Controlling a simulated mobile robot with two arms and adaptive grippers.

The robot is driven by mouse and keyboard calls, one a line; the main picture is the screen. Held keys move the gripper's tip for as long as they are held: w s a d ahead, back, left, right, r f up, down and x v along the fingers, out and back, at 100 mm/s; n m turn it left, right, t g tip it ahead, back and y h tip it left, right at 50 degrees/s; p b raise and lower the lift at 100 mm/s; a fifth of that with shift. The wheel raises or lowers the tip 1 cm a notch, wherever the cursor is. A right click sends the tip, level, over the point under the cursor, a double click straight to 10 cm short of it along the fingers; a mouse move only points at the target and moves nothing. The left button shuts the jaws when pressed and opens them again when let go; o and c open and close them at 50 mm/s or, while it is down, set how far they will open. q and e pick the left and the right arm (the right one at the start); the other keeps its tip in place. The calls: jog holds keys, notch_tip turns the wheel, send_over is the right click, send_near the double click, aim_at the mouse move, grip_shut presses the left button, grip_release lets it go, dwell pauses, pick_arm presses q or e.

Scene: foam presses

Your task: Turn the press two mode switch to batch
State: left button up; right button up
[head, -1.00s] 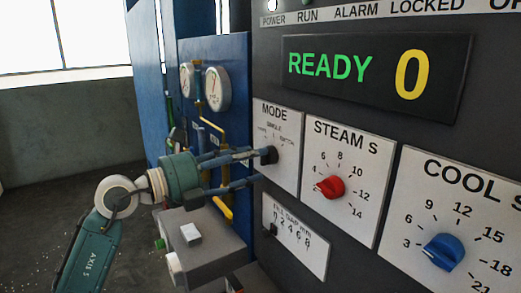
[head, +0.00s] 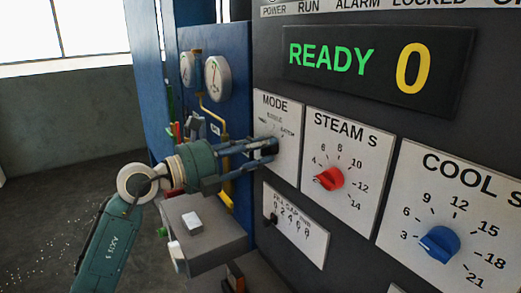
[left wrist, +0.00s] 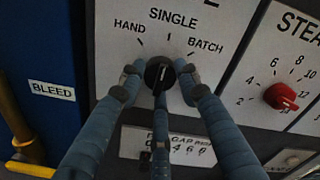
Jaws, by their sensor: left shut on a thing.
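The mode switch is a black knob (left wrist: 159,73) on a white panel marked HAND, SINGLE and BATCH, best seen in the left wrist view. BATCH is at the upper right of the knob. A pale line shows on the knob's face, but I cannot tell clearly which label it points at. My left gripper (head: 270,148) is at the MODE panel (head: 290,112) in the head view, its fingers closed around the knob. In the left wrist view, fingers are at the knob's left, right and lower sides. My right gripper is in neither view.
Right of the mode panel are a red STEAM knob (head: 330,178) and a blue COOL knob (head: 440,243). The display (head: 378,65) reads READY 0. A fill gap counter panel (head: 296,228) is below. Gauges (head: 217,78) and yellow pipes (head: 210,112) are at the left.

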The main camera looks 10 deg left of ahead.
pick_arm(q)
jog(key=shift+f, duration=0.2)
jog(key=shift+f+m+b, duration=0.15)
jog(key=shift+m+b, duration=0.75)
jog(key=shift+b, duration=0.15)
jog(key=m+b, duration=0.3)
jog(key=shift+f, duration=0.1)
jog(key=shift+m+b, duration=1.9)
jog(key=shift+m, duration=0.2)
jog(key=o, duration=1.1)
jog(key=shift+r, duration=0.2)
